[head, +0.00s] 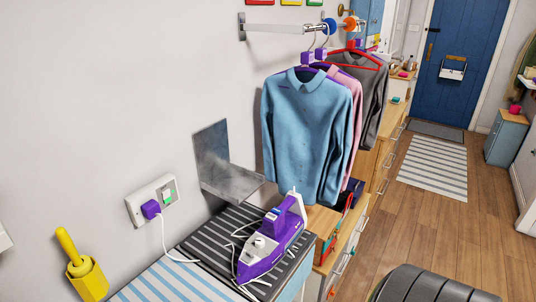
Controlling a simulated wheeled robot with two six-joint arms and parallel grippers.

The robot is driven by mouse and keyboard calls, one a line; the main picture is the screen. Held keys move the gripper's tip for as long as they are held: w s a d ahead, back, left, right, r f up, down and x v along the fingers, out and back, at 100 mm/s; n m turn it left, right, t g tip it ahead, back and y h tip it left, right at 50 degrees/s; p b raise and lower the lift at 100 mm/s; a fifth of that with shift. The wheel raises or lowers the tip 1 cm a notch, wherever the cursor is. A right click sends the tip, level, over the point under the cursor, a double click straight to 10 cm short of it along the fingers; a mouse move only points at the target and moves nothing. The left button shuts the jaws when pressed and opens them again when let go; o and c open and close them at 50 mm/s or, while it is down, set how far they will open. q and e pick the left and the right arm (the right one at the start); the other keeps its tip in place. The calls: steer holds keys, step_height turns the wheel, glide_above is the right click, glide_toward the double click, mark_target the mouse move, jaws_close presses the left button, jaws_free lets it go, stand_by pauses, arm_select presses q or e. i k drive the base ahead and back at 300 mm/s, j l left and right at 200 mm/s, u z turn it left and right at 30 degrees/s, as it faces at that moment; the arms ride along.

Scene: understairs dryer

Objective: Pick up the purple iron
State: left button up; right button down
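The purple iron (270,241) has a white top and trim. It rests on a dark striped mat (210,246) on the counter in the lower middle of the head view. Its white cord (166,242) runs to a purple plug (151,209) in the wall socket. Part of the cord loops around the iron's base. Neither of my grippers shows in this view.
Blue, pink and grey shirts (309,125) hang from a rail (285,29) behind the iron. A metal wall bracket (228,178) stands close by. A yellow holder (88,279) is at lower left. Wooden drawers (341,258) stand right of the counter. Open floor (430,235) lies further right.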

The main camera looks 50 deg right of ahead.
mark_target(280, 233)
steer(key=z, duration=1.55)
